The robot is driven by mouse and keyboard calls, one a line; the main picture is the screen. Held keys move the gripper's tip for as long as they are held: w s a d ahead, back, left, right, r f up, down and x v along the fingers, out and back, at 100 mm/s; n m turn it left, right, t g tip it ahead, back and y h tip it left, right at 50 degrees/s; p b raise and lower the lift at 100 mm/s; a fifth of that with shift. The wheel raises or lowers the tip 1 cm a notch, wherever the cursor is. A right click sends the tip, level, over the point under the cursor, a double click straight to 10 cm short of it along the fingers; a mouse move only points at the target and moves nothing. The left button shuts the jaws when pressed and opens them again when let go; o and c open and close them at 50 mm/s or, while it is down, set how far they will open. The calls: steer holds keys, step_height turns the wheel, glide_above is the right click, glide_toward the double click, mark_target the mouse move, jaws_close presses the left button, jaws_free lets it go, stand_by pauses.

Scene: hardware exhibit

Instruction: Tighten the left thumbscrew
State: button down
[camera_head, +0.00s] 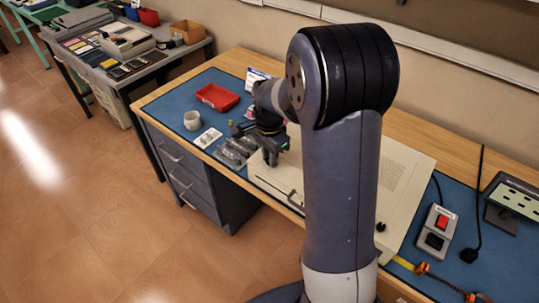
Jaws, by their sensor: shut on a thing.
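A beige panel or case (412,160) lies on the blue bench mat, partly hidden behind my arm. My gripper (271,160) points down at the left front part of the case. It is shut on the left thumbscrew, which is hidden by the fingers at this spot. A black thumbscrew knob (381,227) shows at the right front of the case, just right of my arm. How far either screw is turned in cannot be told.
On the mat's left are a red tray (217,97), a white cup (192,120), a white card (208,138) and clear bags (236,151). At right are a red-switch box (437,229), a black stand (509,205) and an orange-ended strap (423,268).

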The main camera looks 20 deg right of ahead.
steer(key=c, duration=1.3)
jaws_free()
step_height(320, 180, up, 11)
steer(key=shift+f, duration=0.1)
steer(key=shift+f, duration=0.1)
step_height(320, 180, down, 11)
steer(key=shift+r, duration=0.2)
